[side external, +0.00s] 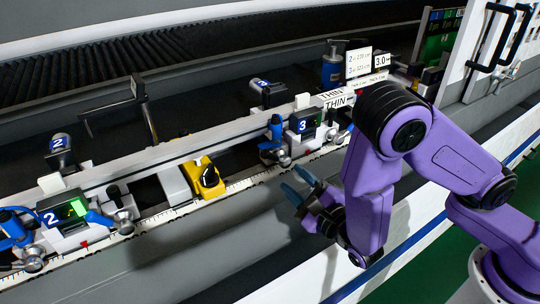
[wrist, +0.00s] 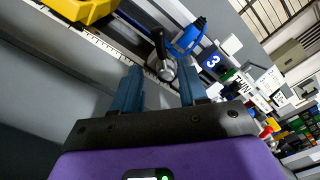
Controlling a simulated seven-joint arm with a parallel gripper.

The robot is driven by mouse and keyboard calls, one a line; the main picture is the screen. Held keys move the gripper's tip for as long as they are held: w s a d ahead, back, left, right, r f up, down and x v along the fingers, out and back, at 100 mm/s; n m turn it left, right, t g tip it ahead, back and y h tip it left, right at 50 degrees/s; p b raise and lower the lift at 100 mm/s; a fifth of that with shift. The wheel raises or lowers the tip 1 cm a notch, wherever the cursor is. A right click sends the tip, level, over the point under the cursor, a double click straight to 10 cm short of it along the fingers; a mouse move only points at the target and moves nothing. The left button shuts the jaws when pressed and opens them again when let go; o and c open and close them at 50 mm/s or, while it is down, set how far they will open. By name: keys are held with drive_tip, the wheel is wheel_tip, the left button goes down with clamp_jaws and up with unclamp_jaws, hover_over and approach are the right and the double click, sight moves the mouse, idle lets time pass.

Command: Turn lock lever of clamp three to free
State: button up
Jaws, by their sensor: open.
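Clamp three (side external: 303,125) is a grey block with a blue "3" label on the rail, in the middle of the side view; its label also shows in the wrist view (wrist: 212,61). A lock lever with a dark handle and round metal pivot (side external: 282,158) is at its front left. In the wrist view this lever (wrist: 162,68) appears between my fingertips, its dark handle pointing up. A blue part (wrist: 188,37) is beside it. My gripper (side external: 298,184) is open and empty, with blue fingers, below and in front of the lever. The fingers (wrist: 160,74) look apart from it.
Clamp two (side external: 62,212) with a similar lever stands at the far left. A ruled scale (side external: 240,185) runs along the rail's front edge. Open space lies in front of the rail.

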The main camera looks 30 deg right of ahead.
sight(272, 158)
drive_tip(key=w, duration=1.1)
clamp_jaws()
